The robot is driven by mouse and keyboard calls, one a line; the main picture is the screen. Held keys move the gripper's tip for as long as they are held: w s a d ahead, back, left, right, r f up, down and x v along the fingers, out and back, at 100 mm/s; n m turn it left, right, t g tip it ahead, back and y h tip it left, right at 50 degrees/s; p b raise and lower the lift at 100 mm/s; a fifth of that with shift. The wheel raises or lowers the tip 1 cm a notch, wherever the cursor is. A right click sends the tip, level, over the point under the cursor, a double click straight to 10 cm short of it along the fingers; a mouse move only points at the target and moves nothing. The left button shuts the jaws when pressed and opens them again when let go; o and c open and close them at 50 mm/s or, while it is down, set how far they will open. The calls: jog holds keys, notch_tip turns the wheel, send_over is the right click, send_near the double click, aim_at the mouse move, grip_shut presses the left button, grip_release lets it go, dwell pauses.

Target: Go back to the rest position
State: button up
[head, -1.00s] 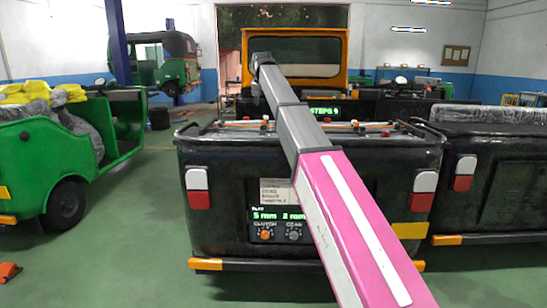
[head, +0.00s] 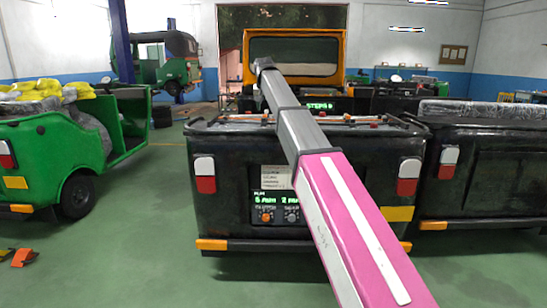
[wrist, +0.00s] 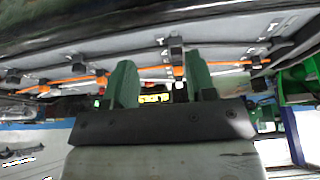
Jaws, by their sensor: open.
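My gripper (wrist: 161,82) shows in the wrist view with its two green fingers apart and nothing between them. Orange-and-grey rods (wrist: 62,84) and dark fittings of a frame lie beyond the fingers. In the head view my pink and grey arm reaches forward over the black rickshaw (head: 230,222). The arm's far end is above the top of this rickshaw, and my gripper cannot be made out there. A control panel (head: 276,207) with green digits and two knobs sits on the rickshaw's rear face, partly beside my arm.
A green rickshaw (head: 130,132) with yellow and grey bundles stands at left. Another black rickshaw (head: 500,175) stands close at right. An orange-framed cab (head: 295,58) is behind. Orange pieces (head: 24,257) lie on the floor at lower left. Green floor is clear between the left and middle rickshaws.

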jog(key=s+d+f+g, duration=0.1)
jog(key=s+d+f, duration=0.35)
jog(key=f, duration=0.65)
jog(key=s+d+f, duration=0.4)
jog(key=s+f, duration=0.1)
jog(key=f, duration=0.7)
jog(key=s+d+f+g, duration=0.1)
jog(key=s+d+f, duration=0.4)
jog(key=f, duration=0.6)
jog(key=s+d+f+g, duration=0.1)
jog(key=s+d+f, duration=0.3)
jog(key=s+f, duration=0.6)
jog(key=s+d+f+g, duration=0.1)
jog(key=s+d+f, duration=0.4)
jog(key=s+f, duration=0.5)
jog(key=s, duration=0.4)
jog(key=shift+f, duration=0.3)
